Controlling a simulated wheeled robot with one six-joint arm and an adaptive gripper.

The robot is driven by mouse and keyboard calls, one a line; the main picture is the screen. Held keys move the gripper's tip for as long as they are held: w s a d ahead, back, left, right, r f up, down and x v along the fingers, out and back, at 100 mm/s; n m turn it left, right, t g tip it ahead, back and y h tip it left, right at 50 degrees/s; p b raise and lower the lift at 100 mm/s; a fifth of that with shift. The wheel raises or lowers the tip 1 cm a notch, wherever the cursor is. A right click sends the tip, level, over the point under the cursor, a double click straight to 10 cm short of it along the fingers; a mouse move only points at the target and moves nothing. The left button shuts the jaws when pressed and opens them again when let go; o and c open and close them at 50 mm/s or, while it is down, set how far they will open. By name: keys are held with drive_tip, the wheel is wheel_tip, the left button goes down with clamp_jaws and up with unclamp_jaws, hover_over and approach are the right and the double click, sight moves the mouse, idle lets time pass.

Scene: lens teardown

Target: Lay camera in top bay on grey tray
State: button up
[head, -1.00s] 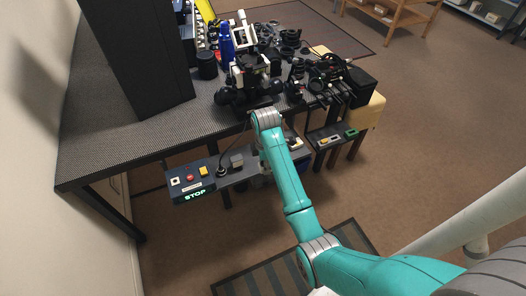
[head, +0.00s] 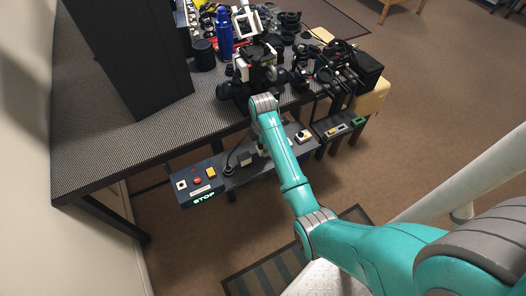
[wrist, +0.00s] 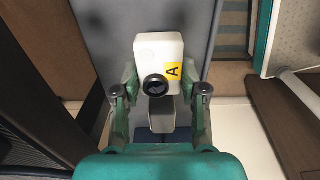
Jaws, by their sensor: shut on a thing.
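A white camera (wrist: 160,60) with a black round lens and a yellow label marked "A" shows in the middle of the wrist view. My gripper (wrist: 160,91) is shut on it, with one finger at each side. The camera is held in front of a long grey surface (wrist: 205,40), which I cannot identify for certain as the grey tray. In the head view my arm hides the gripper and camera near the table's front edge. I cannot make out a top bay in either view.
The dark table (head: 105,140) holds a tall black cabinet (head: 130,50), a blue bottle (head: 224,32) and crowded black equipment. A console (head: 220,176) with buttons and a lit STOP sign juts out in front. A striped mat (head: 262,278) lies on open floor.

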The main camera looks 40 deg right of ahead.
drive_tip(key=shift+f, duration=1.95)
drive_tip(key=o, duration=1.2)
drive_tip(key=shift+f, duration=0.15)
